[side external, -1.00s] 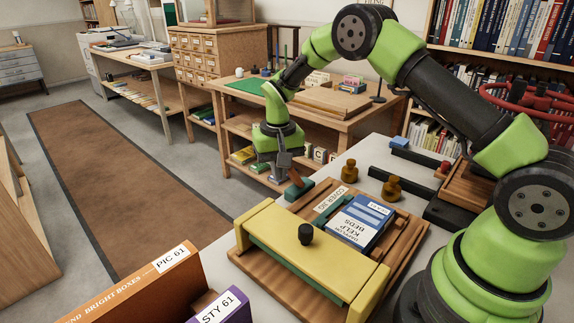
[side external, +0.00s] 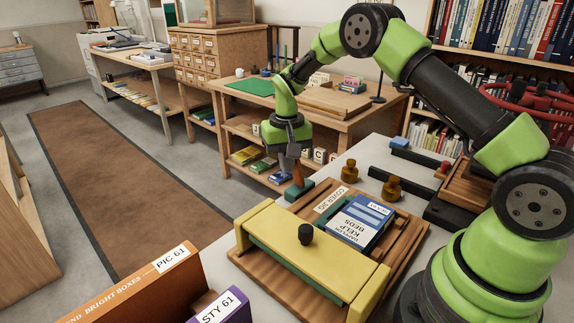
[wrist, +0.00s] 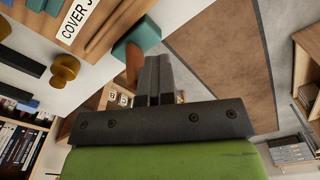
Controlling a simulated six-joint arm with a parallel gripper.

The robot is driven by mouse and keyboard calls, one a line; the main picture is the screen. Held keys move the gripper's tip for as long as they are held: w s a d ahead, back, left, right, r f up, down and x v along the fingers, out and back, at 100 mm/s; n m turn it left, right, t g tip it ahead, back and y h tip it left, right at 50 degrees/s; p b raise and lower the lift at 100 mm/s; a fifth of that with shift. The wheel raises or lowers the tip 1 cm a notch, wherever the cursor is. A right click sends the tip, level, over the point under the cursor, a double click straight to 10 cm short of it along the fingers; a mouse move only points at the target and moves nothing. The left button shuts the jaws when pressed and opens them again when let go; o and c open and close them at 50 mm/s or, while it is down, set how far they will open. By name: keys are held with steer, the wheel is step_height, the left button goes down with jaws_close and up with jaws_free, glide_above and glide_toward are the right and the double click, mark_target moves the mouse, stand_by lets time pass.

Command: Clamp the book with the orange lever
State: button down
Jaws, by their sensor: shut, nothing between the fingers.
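The blue book (side external: 362,222) with a white title label lies on the wooden press board (side external: 412,240), behind a yellow bar (side external: 310,246) with a black knob. The orange lever (side external: 297,175) rises from a teal block (side external: 297,192) at the board's far left corner. My gripper (side external: 294,165) is shut and empty at the lever's upper end. In the wrist view the lever (wrist: 133,66) is beside my shut fingertips (wrist: 152,62), below the teal block (wrist: 138,38); I cannot tell whether they touch. The book is not in the wrist view.
Two brass weights, one (side external: 349,170) farther and one (side external: 391,188) nearer, stand behind the board. An orange box (side external: 140,290) and a purple one (side external: 225,307) stand at the front left. Dark blocks lie at the back right. Free white tabletop shows left of the board.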

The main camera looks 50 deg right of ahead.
mark_target(301, 168)
steer(key=shift+s+d+f, duration=0.25)
steer(key=shift+d+f, duration=0.25)
steer(key=shift+d, duration=0.35)
steer(key=shift+s+d, duration=0.15)
steer(key=shift+d, duration=0.65)
steer(key=shift+s+d, duration=0.1)
steer(key=shift+d, duration=0.35)
steer(key=shift+a+r, duration=0.1)
steer(key=shift+a+r, duration=0.1)
steer(key=shift+a, duration=0.55)
steer(key=shift+r, duration=4.95)
